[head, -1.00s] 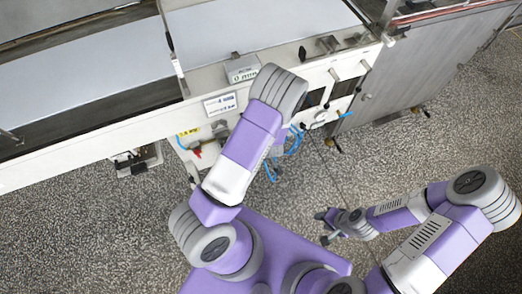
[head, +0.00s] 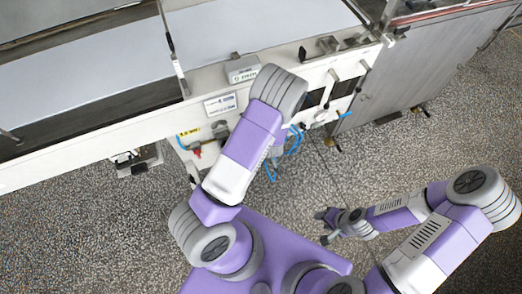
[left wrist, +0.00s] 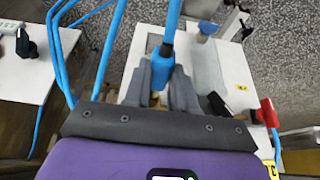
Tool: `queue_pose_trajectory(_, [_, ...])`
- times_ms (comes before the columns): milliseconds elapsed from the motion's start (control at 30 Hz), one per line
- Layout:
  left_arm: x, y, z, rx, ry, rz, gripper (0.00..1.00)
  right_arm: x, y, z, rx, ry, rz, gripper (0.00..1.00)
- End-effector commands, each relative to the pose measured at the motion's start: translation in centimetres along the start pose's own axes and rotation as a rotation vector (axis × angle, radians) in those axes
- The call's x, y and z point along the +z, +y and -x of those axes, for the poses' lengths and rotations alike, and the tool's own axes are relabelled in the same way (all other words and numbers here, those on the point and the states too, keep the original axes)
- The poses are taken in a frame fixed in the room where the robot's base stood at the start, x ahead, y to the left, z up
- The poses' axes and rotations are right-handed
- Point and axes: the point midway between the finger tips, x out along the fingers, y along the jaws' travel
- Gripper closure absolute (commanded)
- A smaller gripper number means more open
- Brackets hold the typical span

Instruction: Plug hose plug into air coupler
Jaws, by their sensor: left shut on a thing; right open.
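In the left wrist view, my left gripper (left wrist: 160,92) is shut on the blue hose plug (left wrist: 163,66). The blue hose (left wrist: 172,18) runs from the plug toward the top of the picture. A small brass-coloured part shows between the fingers, below the blue body. In the head view my left arm hides its own gripper and the plug. I cannot make out the air coupler for certain in either view. My right gripper (head: 324,227) is open and empty above the speckled floor, well away from the machine.
The long white machine (head: 70,162) runs across the head view. A red handle (head: 197,154) sits on its lower panel and also shows in the left wrist view (left wrist: 268,112). Loose blue tubing (head: 295,142) hangs beside my left arm. The floor (head: 400,140) at right is clear.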

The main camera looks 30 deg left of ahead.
Motion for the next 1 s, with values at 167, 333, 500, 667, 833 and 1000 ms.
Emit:
queue_pose_trajectory(167, [-0.3, 0.0, -0.1, 0.0, 0.001, 0.001, 1.0, 0.0, 0.0, 0.0, 0.0, 0.0, 0.0, 0.57])
queue_pose_trajectory(333, [-0.7, 0.0, -0.3, 0.0, 0.001, 0.002, 1.0, 0.0, 0.0, 0.1, 0.0, 0.0, 0.0, 0.57])
queue_pose_trajectory(500, [-1.1, 0.0, -0.4, 0.0, 0.001, 0.002, 1.0, 0.0, 0.0, 0.1, 0.0, 0.0, 0.0, 0.57])
queue_pose_trajectory(667, [-1.5, 0.0, -0.6, 0.0, 0.001, 0.002, 1.0, 0.0, 0.0, 0.1, 0.0, 0.0, 0.0, 0.57])
queue_pose_trajectory(833, [-1.9, 0.0, -0.8, 0.0, 0.001, 0.001, 1.0, 0.0, 0.0, 0.1, 0.0, 0.0, 0.0, 0.57])
queue_pose_trajectory(1000, [-2.2, 0.0, -0.9, 0.001, 0.001, 0.0, 1.0, 0.0, -0.1, 0.1, 0.0, 0.0, 0.0, 0.57])
